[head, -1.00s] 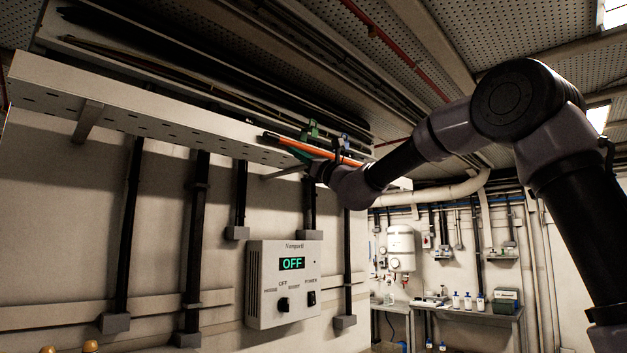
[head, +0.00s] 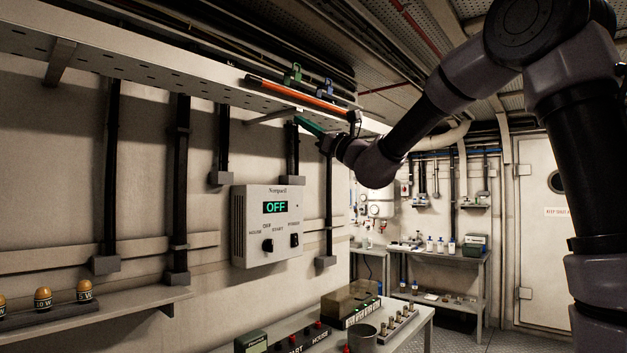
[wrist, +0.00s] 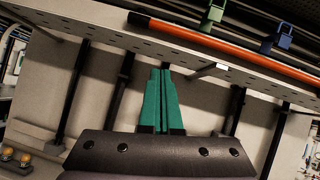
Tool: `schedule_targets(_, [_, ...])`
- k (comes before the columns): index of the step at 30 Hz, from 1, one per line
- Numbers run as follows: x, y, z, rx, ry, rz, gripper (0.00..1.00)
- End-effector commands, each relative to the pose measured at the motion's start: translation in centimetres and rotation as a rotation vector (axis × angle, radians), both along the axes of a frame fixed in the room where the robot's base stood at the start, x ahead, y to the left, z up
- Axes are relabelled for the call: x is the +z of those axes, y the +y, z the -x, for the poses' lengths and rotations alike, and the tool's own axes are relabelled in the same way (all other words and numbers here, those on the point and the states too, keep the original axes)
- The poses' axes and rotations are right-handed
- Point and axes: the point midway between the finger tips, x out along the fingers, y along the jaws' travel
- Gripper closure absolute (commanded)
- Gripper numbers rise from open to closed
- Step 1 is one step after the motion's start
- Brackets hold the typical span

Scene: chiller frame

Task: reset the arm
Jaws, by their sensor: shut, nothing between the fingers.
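My gripper (head: 299,120) has green fingers and is raised in front of the wall, just under the edge of the perforated cable tray and to the upper right of the control box. In the wrist view its two green fingers (wrist: 161,78) lie side by side, closed together, with nothing between them. My arm reaches in from the right of the head view, bent at a high elbow.
An orange rod (head: 298,96) lies along the cable tray (head: 150,75), by green and blue clips. The wall box (head: 267,225) reads OFF. Below stand a bench (head: 418,322) with equipment and a shelf (head: 100,310) with amber-domed items. A white door (head: 545,240) is at right.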

Motion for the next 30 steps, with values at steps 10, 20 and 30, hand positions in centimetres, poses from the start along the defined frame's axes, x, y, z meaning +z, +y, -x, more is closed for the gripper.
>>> schedule_targets(10, [-1.1, 0.0, 4.0, 0.026, -0.098, 0.203, 1.0])
schedule_targets(20, [-13.2, -6.7, 16.0, 0.063, -0.44, 1.06, 1.0])
schedule_targets(30, [-25.1, -23.3, 23.3, 0.065, -0.719, 1.93, 1.0])
